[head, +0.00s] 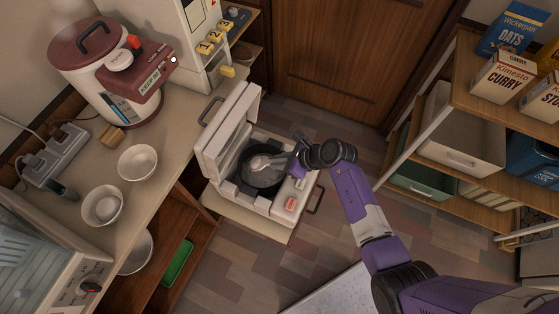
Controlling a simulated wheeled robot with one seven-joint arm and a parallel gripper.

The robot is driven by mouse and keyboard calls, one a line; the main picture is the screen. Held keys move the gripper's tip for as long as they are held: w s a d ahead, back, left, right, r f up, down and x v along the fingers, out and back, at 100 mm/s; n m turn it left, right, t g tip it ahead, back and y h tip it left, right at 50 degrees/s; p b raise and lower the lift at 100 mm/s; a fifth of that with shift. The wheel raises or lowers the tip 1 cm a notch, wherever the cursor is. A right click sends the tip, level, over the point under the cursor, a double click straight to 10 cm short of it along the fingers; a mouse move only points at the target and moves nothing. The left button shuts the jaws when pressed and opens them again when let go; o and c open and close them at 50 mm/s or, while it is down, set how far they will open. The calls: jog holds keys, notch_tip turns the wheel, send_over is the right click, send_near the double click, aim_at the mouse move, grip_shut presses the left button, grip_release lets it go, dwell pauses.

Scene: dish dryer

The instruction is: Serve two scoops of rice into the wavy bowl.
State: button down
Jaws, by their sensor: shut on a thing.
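An open white rice cooker (230,124) stands on a pulled-out shelf, its lid raised at the left. Its dark inner pot (258,187) faces up. My gripper (298,158) is over the pot's right side, shut on a pale rice paddle (262,162), whose head is over or in the pot. I cannot tell whether rice is on the paddle. On the counter stand a white bowl (137,162) and a white bowl (102,191) with a smaller round shape inside. Another pale bowl (138,250) sits lower, beside the counter edge. I cannot tell which is wavy.
A red and white appliance (115,75) and a power strip (55,155) stand on the counter (170,150). A toaster oven (45,265) is at the lower left. A shelf rack (440,75) with boxes stands at the right. The floor (300,235) between is mostly free.

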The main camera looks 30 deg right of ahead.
jog(key=shift+r+p, duration=3.1)
jog(key=shift+r, duration=0.2)
jog(key=shift+f+b, duration=0.2)
jog(key=shift+b, duration=0.45)
jog(key=shift+r+t+y+b, duration=0.15)
jog(key=shift+t+y+b, duration=0.3)
jog(key=shift+b, duration=0.2)
jog(key=shift+r+t+y+b, duration=0.35)
jog(key=shift+t+y+b, duration=0.5)
jog(key=shift+b, duration=1.45)
jog(key=shift+r+t+y+b, duration=0.3)
jog(key=shift+t+b, duration=0.4)
jog(key=shift+b, duration=1.2)
jog(key=shift+r+t+y+b, duration=0.1)
jog(key=shift+t+y+b, duration=0.45)
jog(key=shift+b, duration=1.35)
jog(key=shift+r+t+b, duration=0.2)
jog(key=shift+t+b, duration=0.3)
jog(key=shift+t, duration=0.05)
